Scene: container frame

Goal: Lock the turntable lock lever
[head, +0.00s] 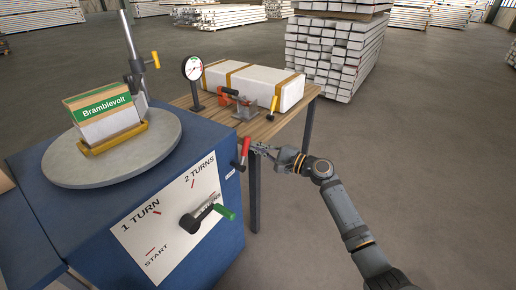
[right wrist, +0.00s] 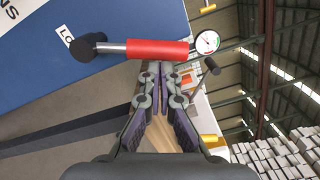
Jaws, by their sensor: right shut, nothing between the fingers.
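The lock lever (head: 244,153) has a red grip on a short steel shaft and stands up, slightly tilted, at the right edge of the blue cabinet (head: 226,242). In the right wrist view its red grip (right wrist: 157,51) lies across the picture just beyond my fingertips, with its black pivot at the left beside a partly hidden label. My right gripper (head: 258,149) is shut and empty beside the grip; I cannot tell whether it touches. Its fingertips (right wrist: 161,70) also show in the right wrist view. The round turntable (head: 75,168) carries a Bramblevolt box (head: 100,115). My left gripper is out of view.
A crank with a green handle (head: 224,212) sits on the cabinet's white turn panel (head: 140,240). A wooden table (head: 215,112) behind holds a dial gauge (head: 193,69), a clamp and a long white block (head: 250,84). Floor to the right is free.

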